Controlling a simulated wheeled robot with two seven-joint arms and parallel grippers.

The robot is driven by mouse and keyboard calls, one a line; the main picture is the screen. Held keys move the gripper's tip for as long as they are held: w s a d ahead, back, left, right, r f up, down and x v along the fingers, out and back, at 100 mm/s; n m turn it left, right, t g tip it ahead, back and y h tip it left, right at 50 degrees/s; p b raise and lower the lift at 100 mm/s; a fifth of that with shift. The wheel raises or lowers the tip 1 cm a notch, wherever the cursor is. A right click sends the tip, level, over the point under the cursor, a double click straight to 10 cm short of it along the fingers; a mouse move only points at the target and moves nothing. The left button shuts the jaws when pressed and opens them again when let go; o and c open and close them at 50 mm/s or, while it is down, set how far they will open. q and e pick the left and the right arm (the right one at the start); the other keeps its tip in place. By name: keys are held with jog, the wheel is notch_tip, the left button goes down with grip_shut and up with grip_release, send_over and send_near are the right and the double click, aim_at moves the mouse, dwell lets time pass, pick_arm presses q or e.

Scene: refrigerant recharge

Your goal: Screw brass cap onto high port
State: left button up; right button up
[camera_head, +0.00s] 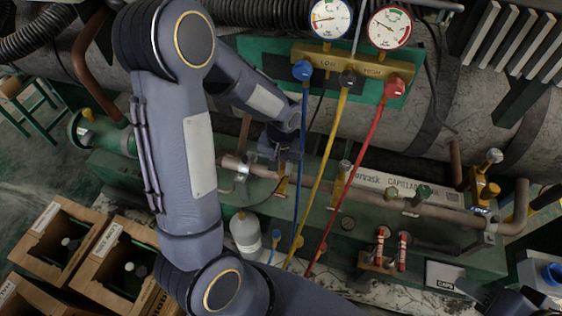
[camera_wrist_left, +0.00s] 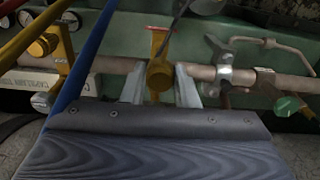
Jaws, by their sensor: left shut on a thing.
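My left gripper (camera_head: 277,152) is down at the pipe on the green bench, left of the blue hose. In the left wrist view its two grey fingers (camera_wrist_left: 161,90) stand on either side of a round brass fitting (camera_wrist_left: 159,75) on a brass valve, and it is shut on this piece. I cannot tell whether that piece is the cap or part of the valve. Another brass valve (camera_head: 342,182) stands right of the yellow hose, and one with a round knob (camera_head: 484,188) is at the far right. Which is the high port is unclear. My right gripper (camera_head: 505,300) shows dark at the lower right, partly cut off.
Blue (camera_head: 303,130), yellow (camera_head: 330,150) and red (camera_head: 357,165) hoses hang from the gauge manifold (camera_head: 350,65), close to my left gripper. A white bottle (camera_head: 246,236) stands below. A plate marked CAPS (camera_head: 445,277) lies at lower right. Open boxes (camera_head: 57,238) are at left.

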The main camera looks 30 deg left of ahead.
aim_at(281, 181)
pick_arm(q)
notch_tip(281, 181, down, 4)
jog(key=b, duration=0.2)
jog(key=shift+b, duration=0.3)
jog(key=shift+r+p, duration=0.25)
jog(key=shift+p, duration=0.05)
dwell(0.6)
jog(key=shift+f+b, duration=1)
dwell(0.6)
jog(key=m, duration=0.3)
jog(key=shift+m, duration=0.3)
